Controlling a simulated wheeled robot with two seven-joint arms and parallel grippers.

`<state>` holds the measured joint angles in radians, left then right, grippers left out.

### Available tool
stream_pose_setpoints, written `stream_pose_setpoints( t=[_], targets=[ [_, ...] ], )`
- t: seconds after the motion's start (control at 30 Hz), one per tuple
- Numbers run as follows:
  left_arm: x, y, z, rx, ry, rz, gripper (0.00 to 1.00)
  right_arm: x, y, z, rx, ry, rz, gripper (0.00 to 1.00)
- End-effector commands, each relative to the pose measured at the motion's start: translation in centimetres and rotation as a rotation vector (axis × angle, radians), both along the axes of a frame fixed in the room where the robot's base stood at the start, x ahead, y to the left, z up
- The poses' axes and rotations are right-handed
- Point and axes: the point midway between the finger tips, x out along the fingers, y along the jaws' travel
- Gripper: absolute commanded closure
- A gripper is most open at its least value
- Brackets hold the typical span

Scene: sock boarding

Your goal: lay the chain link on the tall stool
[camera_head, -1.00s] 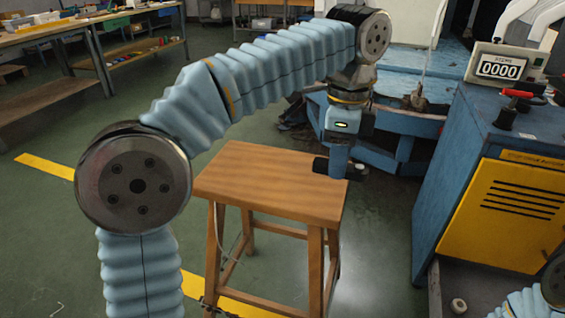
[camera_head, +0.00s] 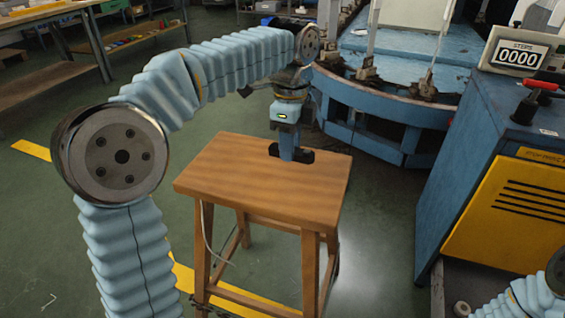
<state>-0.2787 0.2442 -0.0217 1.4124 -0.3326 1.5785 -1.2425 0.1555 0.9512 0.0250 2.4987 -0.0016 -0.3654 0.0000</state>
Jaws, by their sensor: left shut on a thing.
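The tall wooden stool (camera_head: 235,172) stands in the middle, its rectangular seat seen from above. My left gripper (camera_head: 288,153) points down over the far part of the seat, near its back edge. It is shut on a small dark piece (camera_head: 305,156), which shows on both sides of the blue fingers and looks like the chain link. The piece is at or just above the wood; I cannot tell whether it touches. Its middle is hidden by the fingers. My right gripper is out of view; only part of my right arm shows at the bottom right.
A blue and yellow machine cabinet (camera_head: 490,200) with a counter display (camera_head: 517,56) stands at the right. A blue machine with a curved frame (camera_head: 390,125) is behind the stool. Workbenches (camera_head: 50,75) are at the back left. The near seat is bare.

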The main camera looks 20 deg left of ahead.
Motion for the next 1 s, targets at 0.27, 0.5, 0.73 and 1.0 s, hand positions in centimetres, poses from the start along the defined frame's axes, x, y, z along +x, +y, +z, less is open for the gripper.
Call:
stream_pose_setpoints(
  t=[0.27,0.5,0.73,1.0],
  targets=[
    [0.5,2.2,-3.0,0.0,0.001,0.002,1.0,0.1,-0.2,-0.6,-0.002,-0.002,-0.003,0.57],
    [0.5,1.9,-5.4,-0.001,-0.002,0.0,1.0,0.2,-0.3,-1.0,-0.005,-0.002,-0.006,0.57],
    [0.5,1.9,-5.4,-0.001,-0.002,0.0,1.0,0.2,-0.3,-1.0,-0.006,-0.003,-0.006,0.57],
    [0.5,1.9,-5.7,-0.001,-0.001,0.0,0.45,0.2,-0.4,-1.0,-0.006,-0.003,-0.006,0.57]
  ],
)
